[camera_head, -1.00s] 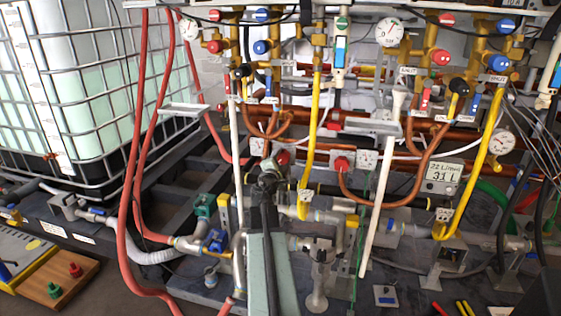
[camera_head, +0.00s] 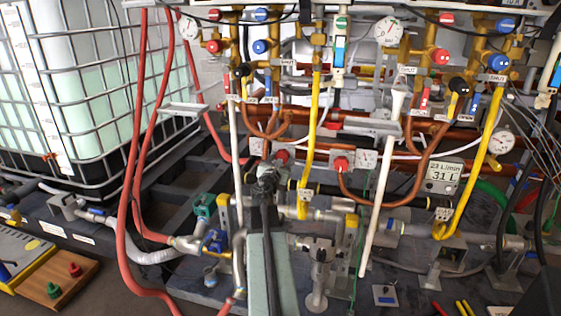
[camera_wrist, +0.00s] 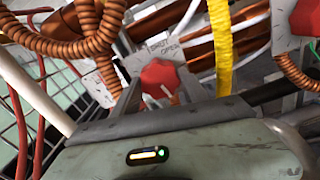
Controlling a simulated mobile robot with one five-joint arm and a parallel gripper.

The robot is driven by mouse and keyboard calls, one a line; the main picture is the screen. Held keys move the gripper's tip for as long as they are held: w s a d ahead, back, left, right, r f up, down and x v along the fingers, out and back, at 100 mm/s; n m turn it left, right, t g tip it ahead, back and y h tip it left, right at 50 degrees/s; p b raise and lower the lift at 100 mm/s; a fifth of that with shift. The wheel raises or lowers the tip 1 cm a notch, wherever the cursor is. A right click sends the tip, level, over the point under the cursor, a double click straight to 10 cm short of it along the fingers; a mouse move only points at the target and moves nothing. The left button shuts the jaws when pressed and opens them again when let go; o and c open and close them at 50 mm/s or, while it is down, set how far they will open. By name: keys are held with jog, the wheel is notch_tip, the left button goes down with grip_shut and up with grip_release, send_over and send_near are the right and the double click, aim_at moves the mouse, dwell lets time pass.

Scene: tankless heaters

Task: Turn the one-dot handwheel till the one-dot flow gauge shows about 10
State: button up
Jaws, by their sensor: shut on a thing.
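A red handwheel (camera_head: 282,156) sits on the pipework in front of a small plate. In the wrist view the red handwheel (camera_wrist: 160,76) fills the middle, under a plate (camera_wrist: 165,47) marked SHUT and OPEN. My gripper (camera_head: 269,170) reaches it from the front and is shut on it; the fingertips (camera_wrist: 163,98) are partly hidden at its lower edge. Dot marks are too small to tell on the wheel and the display.
A second red handwheel (camera_head: 341,163) sits to the right with its own plate (camera_head: 367,160). Yellow hoses (camera_head: 313,140), a white pipe (camera_head: 378,205) and red hoses (camera_head: 129,170) crowd the space. Round dial gauges (camera_head: 389,31) hang above. A caged tank (camera_head: 70,90) stands at the left.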

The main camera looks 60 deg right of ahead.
jog(key=n, duration=0.5)
jog(key=shift+s+d+n, duration=0.15)
jog(key=shift+s+n, duration=0.1)
jog(key=shift+n, duration=0.05)
dwell(0.5)
jog(key=o, duration=1.1)
jog(key=shift+w, duration=0.1)
jog(key=shift+a, duration=0.2)
jog(key=v, duration=0.7)
jog(key=shift+a, duration=0.2)
